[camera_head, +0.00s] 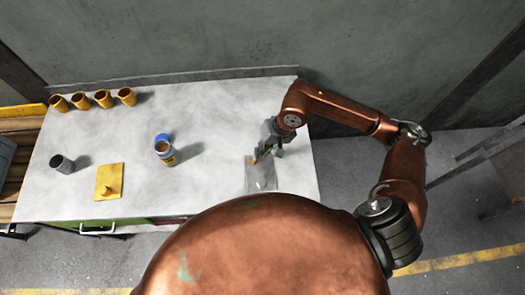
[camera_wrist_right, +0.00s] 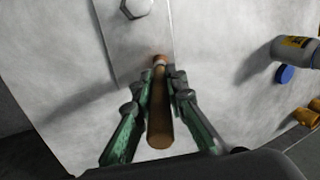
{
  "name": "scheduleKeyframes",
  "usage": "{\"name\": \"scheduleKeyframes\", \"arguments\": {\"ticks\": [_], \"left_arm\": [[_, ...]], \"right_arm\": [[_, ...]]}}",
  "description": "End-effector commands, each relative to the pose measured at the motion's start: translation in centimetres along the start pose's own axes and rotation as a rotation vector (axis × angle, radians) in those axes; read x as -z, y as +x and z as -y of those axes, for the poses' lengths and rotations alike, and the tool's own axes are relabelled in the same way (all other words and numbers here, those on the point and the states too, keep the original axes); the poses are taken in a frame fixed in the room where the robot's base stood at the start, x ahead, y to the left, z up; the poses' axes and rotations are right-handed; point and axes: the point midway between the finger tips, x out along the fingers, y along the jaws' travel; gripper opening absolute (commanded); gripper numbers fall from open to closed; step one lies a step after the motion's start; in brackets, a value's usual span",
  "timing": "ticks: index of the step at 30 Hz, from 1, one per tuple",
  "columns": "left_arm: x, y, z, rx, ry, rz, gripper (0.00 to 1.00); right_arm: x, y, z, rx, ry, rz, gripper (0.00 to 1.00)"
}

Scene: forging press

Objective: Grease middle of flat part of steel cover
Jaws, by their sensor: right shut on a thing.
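The steel cover (camera_head: 258,181) is a flat grey plate lying near the table's right end; a small light fitting shows near its front edge. In the right wrist view the plate (camera_wrist_right: 112,42) carries a bolt-like knob (camera_wrist_right: 136,8). My right gripper (camera_head: 262,153) is over the cover's far part. In the wrist view its green fingers (camera_wrist_right: 158,92) are shut around the wooden handle of a brush (camera_wrist_right: 160,122). The brush's tip points at the plate near its edge; I cannot tell whether it touches. My left gripper is out of view.
An open jar (camera_head: 166,156) with a yellow label stands mid-table, a blue lid (camera_head: 162,138) beside it. A yellow plate (camera_head: 109,182), a dark can (camera_head: 62,164) and several yellow cups (camera_head: 103,98) are further left. The table (camera_head: 215,125) between jar and cover is clear.

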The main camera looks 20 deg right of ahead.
Motion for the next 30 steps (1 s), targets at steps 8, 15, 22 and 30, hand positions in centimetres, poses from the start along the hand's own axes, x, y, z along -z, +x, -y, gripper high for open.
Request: {"name": "scheduleKeyframes", "arguments": {"ticks": [8,15,22,30], "left_arm": [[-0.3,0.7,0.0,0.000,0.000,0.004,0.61],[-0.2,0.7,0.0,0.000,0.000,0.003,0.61],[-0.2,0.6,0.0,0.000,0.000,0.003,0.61],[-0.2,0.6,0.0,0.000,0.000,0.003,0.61]], "right_arm": [[0.5,0.1,-0.1,-0.001,0.001,0.000,0.00],[0.5,0.0,-0.1,-0.002,0.001,-0.001,0.00],[0.6,-1.2,0.3,-0.001,-0.001,-0.004,0.00],[0.6,-2.8,0.9,-0.001,-0.001,-0.002,0.00]]}}
